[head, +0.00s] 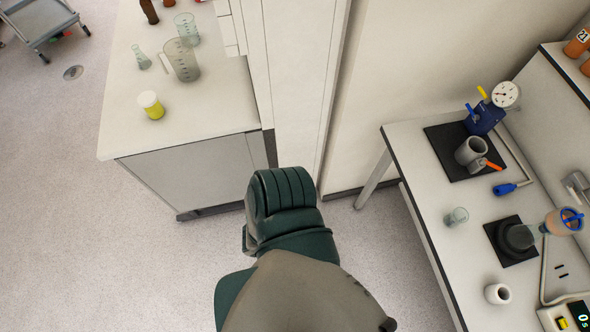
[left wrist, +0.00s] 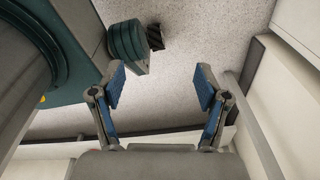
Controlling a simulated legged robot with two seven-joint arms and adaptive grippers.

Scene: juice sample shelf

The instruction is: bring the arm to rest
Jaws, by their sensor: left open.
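My left gripper (left wrist: 160,87) shows in the left wrist view with its two blue-padded fingers spread wide apart. Nothing is between the fingers; speckled floor lies behind them. In the head view a dark green and grey arm of mine (head: 290,240) rises from the bottom middle, in front of the floor and the gap between the two benches. No gripper shows in the head view. My right gripper is in neither view.
A left bench (head: 125,125) holds a yellow jar with a white lid (head: 151,104) and a beaker (head: 182,60). A right bench (head: 425,205) holds a gauge device (head: 485,115) and a grey cup (head: 471,153). A trolley (head: 40,22) stands far left. Floor (head: 90,230) is clear.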

